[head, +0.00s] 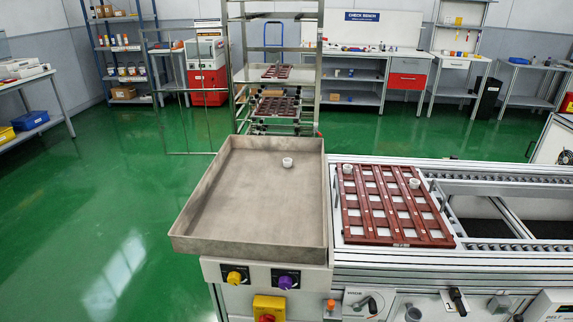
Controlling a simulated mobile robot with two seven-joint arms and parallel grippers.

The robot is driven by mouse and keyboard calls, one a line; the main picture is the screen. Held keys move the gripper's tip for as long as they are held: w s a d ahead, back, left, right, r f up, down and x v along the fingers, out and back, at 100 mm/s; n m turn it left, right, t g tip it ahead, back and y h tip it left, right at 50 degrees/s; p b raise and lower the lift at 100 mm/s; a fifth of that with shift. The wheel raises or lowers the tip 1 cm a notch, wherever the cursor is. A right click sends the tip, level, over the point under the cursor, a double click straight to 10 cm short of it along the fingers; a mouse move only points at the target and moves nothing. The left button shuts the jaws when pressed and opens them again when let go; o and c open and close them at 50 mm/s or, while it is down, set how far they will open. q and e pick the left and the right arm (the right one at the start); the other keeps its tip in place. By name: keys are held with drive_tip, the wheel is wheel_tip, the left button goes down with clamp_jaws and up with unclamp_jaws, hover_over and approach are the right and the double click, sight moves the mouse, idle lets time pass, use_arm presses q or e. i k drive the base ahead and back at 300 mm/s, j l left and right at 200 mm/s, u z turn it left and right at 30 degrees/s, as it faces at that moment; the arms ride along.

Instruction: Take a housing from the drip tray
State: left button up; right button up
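A small white round housing (287,162) sits in the grey metal drip tray (240,205), near its far right corner. The rest of the tray floor looks bare. To the right of the tray lies a red-brown slotted carrier (390,240) on the conveyor. Two white housings sit on the carrier, one at its far left corner (347,168) and one near its far right (414,183). Neither of my grippers is in view.
The tray has raised walls on its sides. Yellow and purple knobs and a red button on a yellow box (268,308) are on the front panel below it. A metal rack (275,70) with more carriers stands behind the tray. Green floor lies open to the left.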

sight(288, 163)
drive_tip(key=i+j+u, duration=0.2)
drive_tip(key=j+u, duration=0.2)
drive_tip(key=j, duration=0.2)
drive_tip(key=i+j+u, duration=0.15)
drive_tip(key=u, duration=0.3)
drive_tip(key=i+j+u, duration=0.2)
drive_tip(key=u, duration=0.25)
drive_tip(key=i+j+u, duration=0.25)
drive_tip(key=u, duration=0.2)
drive_tip(key=i+j, duration=0.2)
drive_tip(key=i, duration=0.2)
drive_tip(key=i+j+z, duration=0.1)
drive_tip(key=i, duration=0.3)
drive_tip(key=i+j+z, duration=0.1)
drive_tip(key=i+j, duration=0.2)
drive_tip(key=i+l+z, duration=0.15)
drive_tip(key=i+z, duration=1.6)
drive_tip(key=i, duration=1)
drive_tip(key=i+z, duration=0.25)
drive_tip(key=i, duration=0.25)
drive_tip(key=i+j+z, duration=0.1)
drive_tip(key=i+z, duration=0.2)
drive_tip(key=i, duration=0.15)
drive_tip(key=i+j+z, duration=0.25)
drive_tip(key=i, duration=0.25)
drive_tip(key=i+z, duration=0.3)
drive_tip(key=z, duration=0.2)
drive_tip(key=i+z, duration=0.45)
drive_tip(key=i+j+z, duration=0.15)
drive_tip(key=z, duration=0.35)
